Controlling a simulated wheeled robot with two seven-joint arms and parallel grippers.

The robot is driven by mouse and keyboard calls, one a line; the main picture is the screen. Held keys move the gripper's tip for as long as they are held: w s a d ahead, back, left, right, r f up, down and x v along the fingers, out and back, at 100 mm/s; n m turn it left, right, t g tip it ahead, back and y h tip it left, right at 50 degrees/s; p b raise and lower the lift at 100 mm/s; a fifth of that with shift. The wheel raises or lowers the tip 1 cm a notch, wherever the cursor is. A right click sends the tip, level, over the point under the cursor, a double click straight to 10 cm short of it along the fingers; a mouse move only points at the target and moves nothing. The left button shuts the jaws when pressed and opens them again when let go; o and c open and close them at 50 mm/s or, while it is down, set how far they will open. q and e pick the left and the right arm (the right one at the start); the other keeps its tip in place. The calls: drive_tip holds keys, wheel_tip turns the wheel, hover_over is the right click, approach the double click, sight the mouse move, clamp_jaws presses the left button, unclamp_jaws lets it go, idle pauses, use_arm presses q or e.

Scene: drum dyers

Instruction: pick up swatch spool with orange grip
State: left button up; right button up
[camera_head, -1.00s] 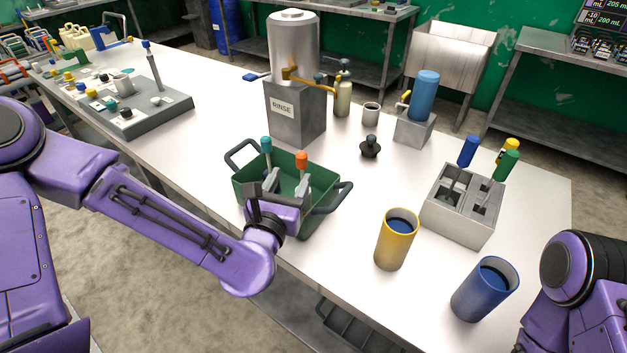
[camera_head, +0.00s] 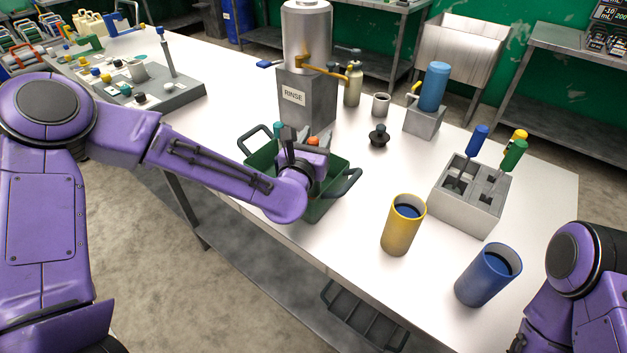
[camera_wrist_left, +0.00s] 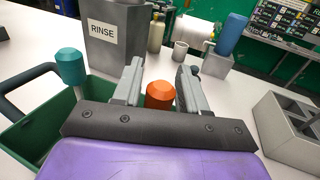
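The swatch spool with the orange grip (camera_head: 313,141) stands in the green crate (camera_head: 262,160). Only its orange top shows in the head view, behind my left gripper. In the left wrist view the orange grip (camera_wrist_left: 160,95) lies between the two grey fingers. A teal-gripped spool (camera_wrist_left: 71,67) stands to the left in the same crate. The lower part of the orange spool is hidden. My right arm shows at the lower right of the head view, but its gripper is out of view.
The RINSE tank (camera_head: 306,95) stands close behind the crate. A yellow cup (camera_head: 402,230) and a blue cup (camera_head: 487,278) hold dark liquid at the right. A grey holder (camera_head: 465,205) with blue, green and yellow grips stands farther right. A black knob-like object (camera_head: 378,137) sits behind.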

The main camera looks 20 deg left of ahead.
use_arm(q)
drive_tip(key=c, duration=0.5)
drive_tip(key=shift+c, duration=0.2)
